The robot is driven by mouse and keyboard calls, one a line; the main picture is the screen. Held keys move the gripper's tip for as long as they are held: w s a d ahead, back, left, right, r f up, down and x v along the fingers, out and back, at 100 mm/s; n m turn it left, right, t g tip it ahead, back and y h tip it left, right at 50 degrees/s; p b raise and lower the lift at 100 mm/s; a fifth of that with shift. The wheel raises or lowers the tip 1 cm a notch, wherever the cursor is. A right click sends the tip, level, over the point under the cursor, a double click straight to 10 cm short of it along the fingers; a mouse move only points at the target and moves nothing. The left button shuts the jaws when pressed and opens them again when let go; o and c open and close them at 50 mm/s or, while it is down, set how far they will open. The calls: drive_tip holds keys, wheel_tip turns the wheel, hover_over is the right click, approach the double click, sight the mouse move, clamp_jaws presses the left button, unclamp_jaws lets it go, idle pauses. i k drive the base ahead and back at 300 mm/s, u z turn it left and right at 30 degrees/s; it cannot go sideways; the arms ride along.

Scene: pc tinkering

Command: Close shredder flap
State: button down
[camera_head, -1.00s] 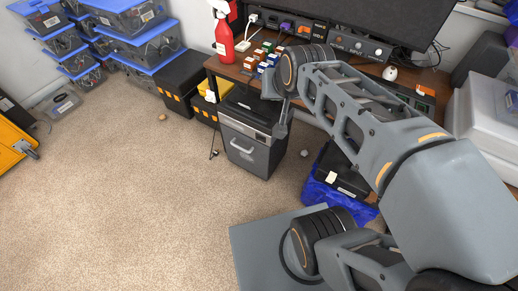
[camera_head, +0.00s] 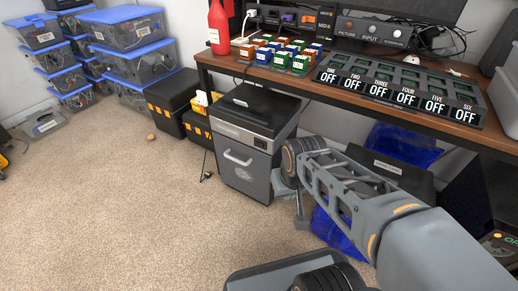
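The shredder (camera_head: 246,178) is a grey and black box standing on the carpet in front of the desk. It has a light handle on its front and a control strip above that. Its black top (camera_head: 258,108) is in plain view, with a small light piece near its left edge. I cannot make out a separate raised flap. My gripper (camera_head: 301,213) hangs low beside the shredder's right side, apart from its top. Its fingers are small and partly hidden by my arm, so I cannot tell whether they are open or shut.
The desk (camera_head: 330,88) overhangs behind, carrying several coloured blocks, a red bottle (camera_head: 218,28) and a row of OFF-labelled slots (camera_head: 395,93). Black cases (camera_head: 172,100) stand left of the shredder. A blue bag (camera_head: 332,235) lies right of my gripper. Carpet at left is mostly clear.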

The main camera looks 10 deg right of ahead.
sight(242, 104)
drive_tip(key=k, duration=1.2)
drive_tip(key=u, duration=0.6)
drive_tip(key=i, duration=1.6)
drive_tip(key=z, duration=0.5)
